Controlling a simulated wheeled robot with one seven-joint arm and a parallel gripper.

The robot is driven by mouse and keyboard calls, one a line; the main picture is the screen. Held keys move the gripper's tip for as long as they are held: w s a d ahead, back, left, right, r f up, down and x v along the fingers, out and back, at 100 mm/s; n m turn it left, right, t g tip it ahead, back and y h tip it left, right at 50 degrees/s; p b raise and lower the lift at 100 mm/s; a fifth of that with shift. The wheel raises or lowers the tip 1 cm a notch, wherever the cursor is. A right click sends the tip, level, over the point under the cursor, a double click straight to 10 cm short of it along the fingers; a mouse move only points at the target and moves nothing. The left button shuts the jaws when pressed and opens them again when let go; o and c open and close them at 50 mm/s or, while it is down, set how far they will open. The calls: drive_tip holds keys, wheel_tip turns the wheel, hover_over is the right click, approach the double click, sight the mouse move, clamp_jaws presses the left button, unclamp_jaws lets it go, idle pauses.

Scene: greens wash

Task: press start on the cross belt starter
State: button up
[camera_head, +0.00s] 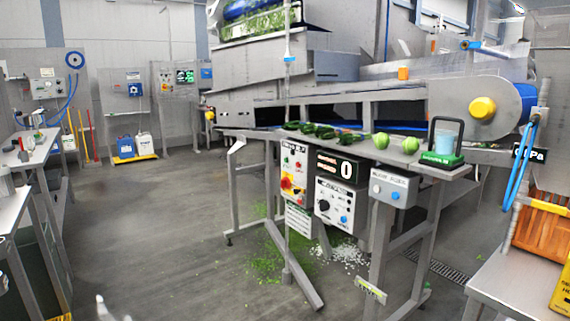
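Three control boxes hang at the front of the metal table, and their labels are too small to read, so I cannot tell for sure which is the cross belt starter. A tall box (294,168) on a post has green and red buttons and a red-and-yellow rotary switch (287,184). A white box (341,203) to its right has a black knob and a blue button under a display reading 0. A small grey box (393,188) has a white and a blue button. A pale tip (103,308) at the bottom left may be my gripper; its opening is hidden.
Dark green vegetables (325,132) and two light green round ones lie on the metal table (263,134). Green scraps (268,262) and white bits cover the floor below it. A bench (40,150) stands left and another (510,285) lower right. The floor (150,220) between is clear.

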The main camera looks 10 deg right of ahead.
clamp_jaws()
idle(0.8)
idle(0.8)
drive_tip(key=w+p+v, duration=0.2)
drive_tip(key=p+v, duration=0.9)
drive_tip(key=v, duration=0.1)
drive_tip(key=w+r+p+v, duration=0.1)
drive_tip(key=w+p+v, duration=0.2)
drive_tip(key=p+v, duration=0.9)
drive_tip(key=shift+w+a+r+t, duration=0.15)
drive_tip(key=shift+w+r+t, duration=0.25)
